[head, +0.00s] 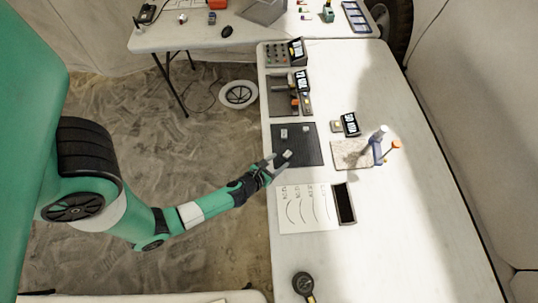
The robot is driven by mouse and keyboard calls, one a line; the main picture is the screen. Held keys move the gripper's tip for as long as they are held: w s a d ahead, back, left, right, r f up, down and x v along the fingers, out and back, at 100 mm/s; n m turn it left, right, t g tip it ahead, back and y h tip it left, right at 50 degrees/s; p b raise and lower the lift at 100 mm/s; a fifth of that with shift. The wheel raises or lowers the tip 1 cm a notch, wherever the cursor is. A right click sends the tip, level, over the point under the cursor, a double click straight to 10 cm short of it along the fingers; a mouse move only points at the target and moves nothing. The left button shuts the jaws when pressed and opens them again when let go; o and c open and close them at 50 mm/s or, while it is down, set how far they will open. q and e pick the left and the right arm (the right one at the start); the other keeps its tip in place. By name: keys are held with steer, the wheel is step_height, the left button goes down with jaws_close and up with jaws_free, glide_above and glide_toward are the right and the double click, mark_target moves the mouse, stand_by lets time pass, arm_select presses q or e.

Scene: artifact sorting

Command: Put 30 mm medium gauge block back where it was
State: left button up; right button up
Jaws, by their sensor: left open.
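A dark square mat (311,152) lies on the long white table. Small grey metal blocks stand on it: one at the upper left (284,133), one at the upper right (306,128), and one near the lower left (287,154). They look like gauge blocks, but I cannot read their sizes or tell which is the 30 mm medium one. My left gripper (279,162) is open at the mat's lower left edge. Its fingertips point toward the lower left block, very close to it; I cannot tell whether they touch. My right gripper is not in view.
A paper with curved lines (293,217) and a dark tray (345,203) lie below the mat. A small display (350,124) and a tan board (347,154) with a blue tool (377,150) stand right. Instrument trays (283,97) stand above. The table's right side is clear.

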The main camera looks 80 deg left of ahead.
arm_select(q)
steer(key=v, duration=0.7)
steer(key=shift+s+p, duration=0.2)
steer(key=shift+p, duration=0.15)
steer(key=shift+d+r, duration=0.1)
